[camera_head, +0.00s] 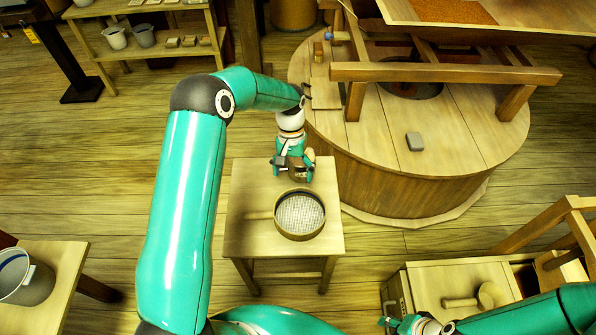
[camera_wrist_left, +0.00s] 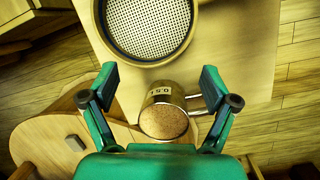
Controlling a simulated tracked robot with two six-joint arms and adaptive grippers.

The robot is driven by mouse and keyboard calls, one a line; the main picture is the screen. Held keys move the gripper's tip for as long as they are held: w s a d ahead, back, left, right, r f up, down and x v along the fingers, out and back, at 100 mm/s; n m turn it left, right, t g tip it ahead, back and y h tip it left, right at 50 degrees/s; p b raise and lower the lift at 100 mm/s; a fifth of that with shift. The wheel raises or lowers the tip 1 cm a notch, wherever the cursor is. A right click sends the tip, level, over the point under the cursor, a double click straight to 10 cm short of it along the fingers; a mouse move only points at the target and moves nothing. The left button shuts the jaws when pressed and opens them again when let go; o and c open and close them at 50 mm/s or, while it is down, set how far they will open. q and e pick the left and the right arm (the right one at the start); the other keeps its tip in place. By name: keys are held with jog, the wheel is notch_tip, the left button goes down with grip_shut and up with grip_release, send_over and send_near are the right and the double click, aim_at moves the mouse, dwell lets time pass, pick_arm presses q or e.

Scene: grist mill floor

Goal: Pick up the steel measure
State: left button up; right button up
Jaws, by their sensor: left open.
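The steel measure (camera_wrist_left: 163,113) shows in the left wrist view as a shiny cup marked 0.5 L, with brownish contents and a handle to the right. It appears between the two fingers of my left gripper (camera_wrist_left: 159,80), which is open, with gaps at both sides. In the head view my left gripper (camera_head: 294,172) points down over the back of a small wooden table (camera_head: 250,190) and mostly hides the measure. My right gripper (camera_head: 412,325) is at the bottom edge of the head view, and its fingers are too unclear to judge.
A round sieve (camera_head: 300,214) with a wooden rim stands just in front of the measure on the same table. The round millstone casing (camera_head: 380,160) rises close behind and right. A bucket (camera_head: 28,280) is lower left.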

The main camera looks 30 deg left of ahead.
pick_arm(q)
jog(key=w+a+r+n+t+y+b, duration=0.1)
jog(key=w+a+r+t+b, duration=0.25)
jog(key=w+a+r, duration=0.4)
jog(key=shift+n+g, duration=0.3)
jog(key=shift+g, duration=0.15)
jog(key=f, duration=0.4)
jog(key=a+f, duration=0.1)
jog(key=f, duration=0.8)
jog(key=shift+a, duration=0.15)
jog(key=f, duration=0.4)
jog(key=shift+s+f, duration=0.25)
jog(key=shift+s, duration=0.05)
jog(key=shift+f, duration=0.5)
jog(key=shift+w, duration=0.1)
grip_shut()
jog(key=shift+r, duration=0.2)
notch_tip(320, 180, up, 20)
